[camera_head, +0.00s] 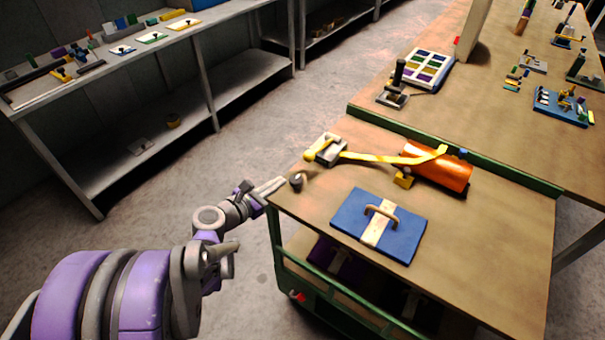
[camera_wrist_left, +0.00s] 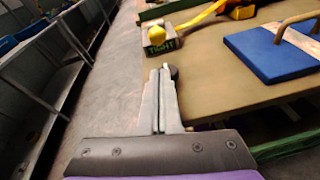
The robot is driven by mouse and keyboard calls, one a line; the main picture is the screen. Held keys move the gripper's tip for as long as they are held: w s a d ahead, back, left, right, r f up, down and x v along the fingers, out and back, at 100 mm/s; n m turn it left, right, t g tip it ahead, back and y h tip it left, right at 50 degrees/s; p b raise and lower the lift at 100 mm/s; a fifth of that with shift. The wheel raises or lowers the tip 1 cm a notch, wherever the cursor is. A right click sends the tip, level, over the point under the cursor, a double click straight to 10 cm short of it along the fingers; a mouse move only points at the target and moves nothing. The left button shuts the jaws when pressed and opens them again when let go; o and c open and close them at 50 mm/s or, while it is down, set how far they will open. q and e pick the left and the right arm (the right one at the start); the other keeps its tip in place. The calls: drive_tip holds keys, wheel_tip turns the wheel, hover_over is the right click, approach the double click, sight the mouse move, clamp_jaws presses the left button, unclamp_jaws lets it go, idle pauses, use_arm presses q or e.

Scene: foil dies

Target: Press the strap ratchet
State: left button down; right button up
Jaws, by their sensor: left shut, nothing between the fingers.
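The strap ratchet (camera_head: 326,149) is a grey metal body with a yellow knob-ended handle, near the left edge of the cart top. A yellow strap (camera_head: 385,158) runs from it to the right over an orange cylinder (camera_head: 437,166). My right gripper is not in view.
A small dark round post (camera_head: 296,181) stands by the fingertips at the cart corner. A blue board with a wooden handle (camera_head: 378,225) lies on the cart top (camera_head: 490,250). A workbench stands behind the cart. A shelf stands at left, with open floor between.

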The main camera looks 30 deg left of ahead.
use_arm(q)
drive_tip(key=shift+a, duration=0.1)
drive_tip(key=shift+w, duration=0.15)
hover_over(299, 169)
drive_tip(key=s+d, duration=0.3)
drive_tip(key=s, duration=0.1)
drive_tip(key=f, duration=0.2)
drive_tip(key=shift+s+a+f, duration=0.15)
drive_tip(key=shift+s+f, duration=0.05)
drive_tip(key=shift+f, duration=0.1)
